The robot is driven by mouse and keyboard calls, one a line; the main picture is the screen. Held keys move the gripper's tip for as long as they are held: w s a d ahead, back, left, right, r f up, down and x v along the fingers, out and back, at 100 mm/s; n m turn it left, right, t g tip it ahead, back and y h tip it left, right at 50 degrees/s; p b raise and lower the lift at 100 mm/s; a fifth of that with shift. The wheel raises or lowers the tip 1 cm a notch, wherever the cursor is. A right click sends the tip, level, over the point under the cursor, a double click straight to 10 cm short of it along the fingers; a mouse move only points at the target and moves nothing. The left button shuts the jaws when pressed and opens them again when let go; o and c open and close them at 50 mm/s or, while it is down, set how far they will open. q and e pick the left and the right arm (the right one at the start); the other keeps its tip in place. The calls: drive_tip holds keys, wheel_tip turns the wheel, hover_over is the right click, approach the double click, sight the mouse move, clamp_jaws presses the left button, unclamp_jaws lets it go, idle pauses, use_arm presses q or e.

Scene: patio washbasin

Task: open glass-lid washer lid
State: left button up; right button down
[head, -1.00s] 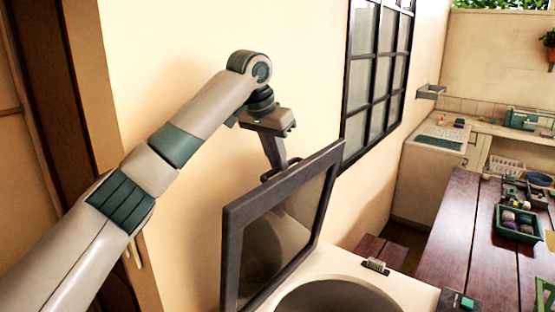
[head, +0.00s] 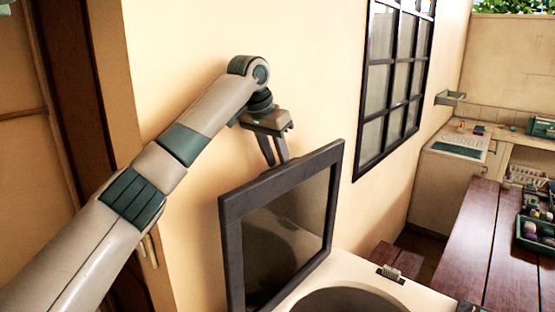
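The washer's glass lid (head: 231,232), a dark square frame around a see-through pane, stands raised and steeply tilted at its left side in the head view. The washer (head: 330,270) is white on top, with its round drum opening (head: 350,300) uncovered and cut off by the bottom edge. My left gripper (head: 274,162) points down at the lid's top edge, on the wall side. Its two fingers show a narrow gap with nothing seen between them. The fingertips are partly hidden by the lid frame, so contact is unclear. My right gripper is out of view.
A plain wall (head: 200,90) with a barred window (head: 395,85) runs close behind the lid and my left arm. A wooden table (head: 470,245) with a green tray (head: 535,235) stands at right. A counter with a sink (head: 457,150) is farther back.

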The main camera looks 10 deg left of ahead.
use_arm(q)
drive_tip(key=shift+b+v, duration=0.5)
drive_tip(key=shift+v, duration=0.25)
drive_tip(key=b+v, duration=0.4)
drive_tip(key=v, duration=1.2)
drive_tip(key=shift+b, duration=0.4)
drive_tip(key=shift+s+f, duration=0.1)
drive_tip(key=shift+f, duration=0.1)
